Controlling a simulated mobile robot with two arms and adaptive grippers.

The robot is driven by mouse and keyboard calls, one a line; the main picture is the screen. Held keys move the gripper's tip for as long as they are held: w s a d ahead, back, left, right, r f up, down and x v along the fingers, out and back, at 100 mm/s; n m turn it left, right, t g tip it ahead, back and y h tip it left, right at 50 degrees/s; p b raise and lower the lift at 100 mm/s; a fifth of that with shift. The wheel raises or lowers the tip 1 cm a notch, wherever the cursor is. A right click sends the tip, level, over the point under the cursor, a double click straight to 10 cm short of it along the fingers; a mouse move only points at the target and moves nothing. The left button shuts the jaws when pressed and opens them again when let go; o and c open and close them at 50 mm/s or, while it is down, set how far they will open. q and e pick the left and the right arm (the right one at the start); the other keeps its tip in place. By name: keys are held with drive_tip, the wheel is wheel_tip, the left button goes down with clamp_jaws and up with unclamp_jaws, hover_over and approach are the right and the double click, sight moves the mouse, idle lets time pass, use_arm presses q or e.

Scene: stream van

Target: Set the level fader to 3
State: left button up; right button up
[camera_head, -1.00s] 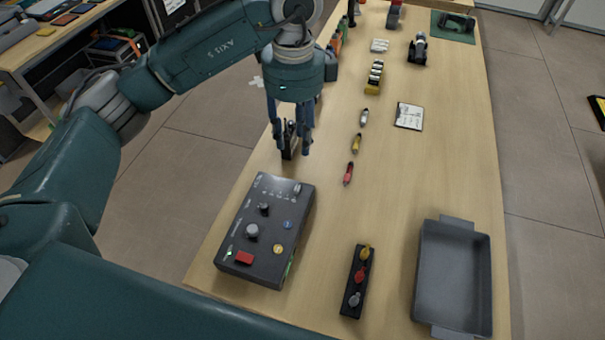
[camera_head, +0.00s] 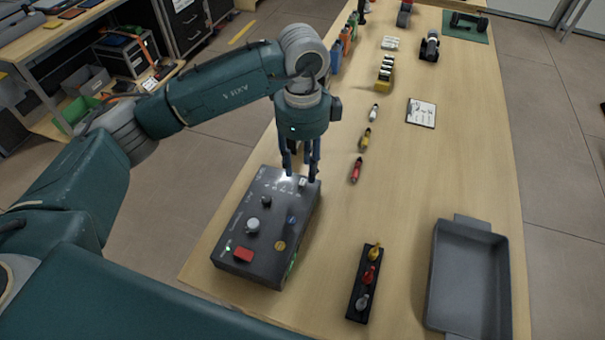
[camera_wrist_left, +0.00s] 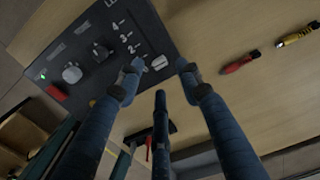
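The dark grey control box (camera_head: 240,222) lies at the near left of the table; its face also shows in the wrist view (camera_wrist_left: 90,48). The level fader's pale cap (camera_wrist_left: 159,63) sits beyond the printed 2, at the low-number end of the scale (camera_wrist_left: 125,36). The cap also shows in the head view (camera_head: 303,182), at the box's far right corner. My left gripper (camera_head: 300,178) points down over that corner. Its fingers (camera_wrist_left: 160,72) are spread, one to each side of the cap and a third nearer the camera. Contact with the cap cannot be told. My right gripper is not in view.
The box also bears a grey knob (camera_head: 252,225), a small dark knob (camera_head: 266,200) and a red button (camera_head: 243,254). Red (camera_head: 357,170) and yellow (camera_head: 365,138) pen-like items lie to the right. A black holder (camera_head: 359,300) and a grey tray (camera_head: 438,275) stand at the near right.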

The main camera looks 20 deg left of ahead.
sight(302, 181)
use_arm(q)
drive_tip(key=shift+f+p, duration=0.3)
drive_tip(key=shift+f, duration=2)
drive_tip(key=shift+c, duration=0.2)
clamp_jaws()
drive_tip(key=shift+a, duration=0.1)
